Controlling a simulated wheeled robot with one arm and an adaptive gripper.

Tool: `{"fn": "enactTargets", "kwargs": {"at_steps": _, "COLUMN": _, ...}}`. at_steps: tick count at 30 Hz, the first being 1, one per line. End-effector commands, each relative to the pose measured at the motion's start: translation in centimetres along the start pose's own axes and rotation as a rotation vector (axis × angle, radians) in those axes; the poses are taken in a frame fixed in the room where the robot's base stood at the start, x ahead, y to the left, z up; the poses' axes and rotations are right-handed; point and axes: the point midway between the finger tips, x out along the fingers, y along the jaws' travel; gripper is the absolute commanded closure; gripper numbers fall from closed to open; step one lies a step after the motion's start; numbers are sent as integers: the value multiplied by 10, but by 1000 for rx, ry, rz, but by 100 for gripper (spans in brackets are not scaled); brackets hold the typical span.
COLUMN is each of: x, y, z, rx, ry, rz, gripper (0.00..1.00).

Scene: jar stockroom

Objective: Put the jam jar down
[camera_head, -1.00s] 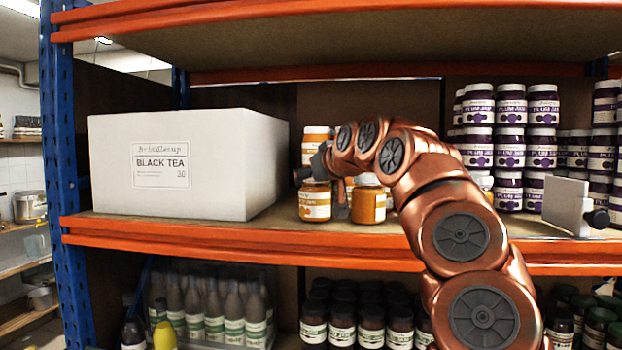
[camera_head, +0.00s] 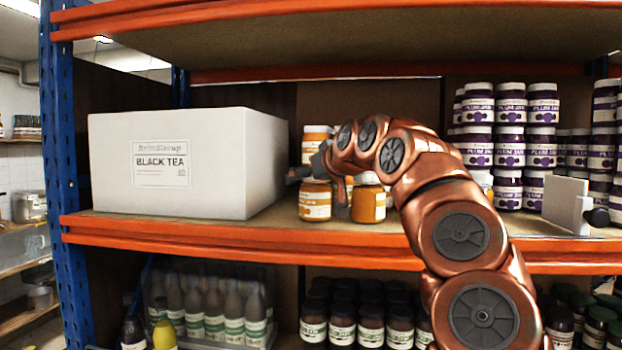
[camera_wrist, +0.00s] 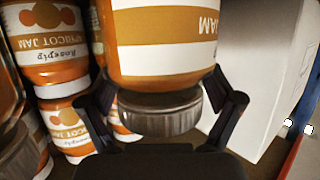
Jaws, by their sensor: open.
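An apricot jam jar (camera_head: 315,202) with an orange-and-white label stands on the middle shelf (camera_head: 250,226), right of the white tea box. My gripper (camera_head: 308,176) is right at the top of this jar. In the wrist view, the jar (camera_wrist: 165,50) fills the top middle, its metal lid (camera_wrist: 160,112) between my two fingers. My gripper (camera_wrist: 166,108) is open there, with one finger on each side of the lid. Small gaps seem to show, but I cannot tell whether either finger touches it.
The white black-tea box (camera_head: 190,160) is close on the left. Another apricot jar (camera_head: 368,204) stands just to the right, with more behind. Plum jam jars (camera_head: 510,135) are stacked at the right, near a pale upright plate (camera_head: 566,203). An orange beam (camera_head: 200,240) edges the shelf.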

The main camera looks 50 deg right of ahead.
Motion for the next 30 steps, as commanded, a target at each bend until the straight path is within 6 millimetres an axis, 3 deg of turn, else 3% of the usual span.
{"fn": "enactTargets", "kwargs": {"at_steps": 5, "x": -18, "y": 1, "z": 1, "rx": 2, "ry": 4, "rz": 2, "gripper": 9}}
{"fn": "enactTargets", "kwargs": {"at_steps": 18, "x": -99, "y": 0, "z": 0, "rx": 0, "ry": 5, "rz": 2, "gripper": 9}}
{"fn": "enactTargets", "kwargs": {"at_steps": 24, "x": -116, "y": 0, "z": -1, "rx": -1, "ry": 1, "rz": 0, "gripper": 9}}
{"fn": "enactTargets", "kwargs": {"at_steps": 30, "x": -121, "y": -1, "z": -1, "rx": -1, "ry": 1, "rz": -1, "gripper": 9}}
